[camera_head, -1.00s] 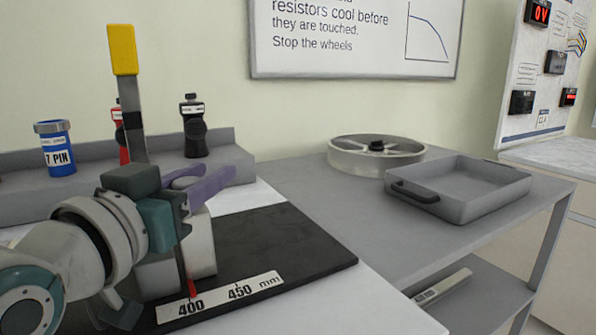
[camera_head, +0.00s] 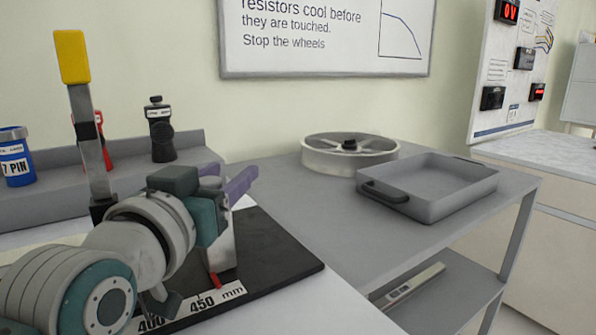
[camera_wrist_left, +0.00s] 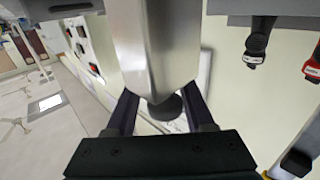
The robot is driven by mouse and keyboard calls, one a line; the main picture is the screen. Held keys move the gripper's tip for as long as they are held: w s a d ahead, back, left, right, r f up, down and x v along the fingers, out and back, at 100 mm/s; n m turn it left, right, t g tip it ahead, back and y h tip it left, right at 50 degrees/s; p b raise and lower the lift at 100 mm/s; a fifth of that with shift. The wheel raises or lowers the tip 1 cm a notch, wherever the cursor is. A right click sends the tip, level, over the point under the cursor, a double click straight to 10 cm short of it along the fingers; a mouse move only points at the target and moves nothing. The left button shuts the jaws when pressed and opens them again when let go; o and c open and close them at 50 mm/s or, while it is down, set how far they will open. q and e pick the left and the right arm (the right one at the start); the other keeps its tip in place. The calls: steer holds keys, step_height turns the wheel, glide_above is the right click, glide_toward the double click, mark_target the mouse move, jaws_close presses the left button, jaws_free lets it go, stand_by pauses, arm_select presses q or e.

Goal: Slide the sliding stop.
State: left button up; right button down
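The sliding stop (camera_head: 224,250) is a pale grey block on a black base, with a red pointer (camera_head: 215,281) at its foot just beyond the 450 label of the mm scale (camera_head: 205,302). My left gripper (camera_head: 226,181), with purple fingers, is at the top of the stop, and its wrist hides the stop's left side. In the left wrist view the stop (camera_wrist_left: 155,45) stands right against the gripper; a dark round knob (camera_wrist_left: 166,107) shows between the spread fingers, with a gap on one side. The fingertips are partly hidden there. My right gripper is out of view.
A yellow-topped lever (camera_head: 71,57) rises left of my wrist. A blue can (camera_head: 16,165) and a black bottle-like item (camera_head: 160,135) stand on the grey ledge behind. A spoked wheel (camera_head: 349,155) and a grey tray (camera_head: 428,207) lie on the cart at right. The base's right end is clear.

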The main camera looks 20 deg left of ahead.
arm_select(q)
steer(key=shift+o, duration=0.8)
steer(key=shift+s, duration=0.15)
steer(key=s+p, duration=0.1)
steer(key=s, duration=0.8)
steer(key=shift+s+d, duration=0.35)
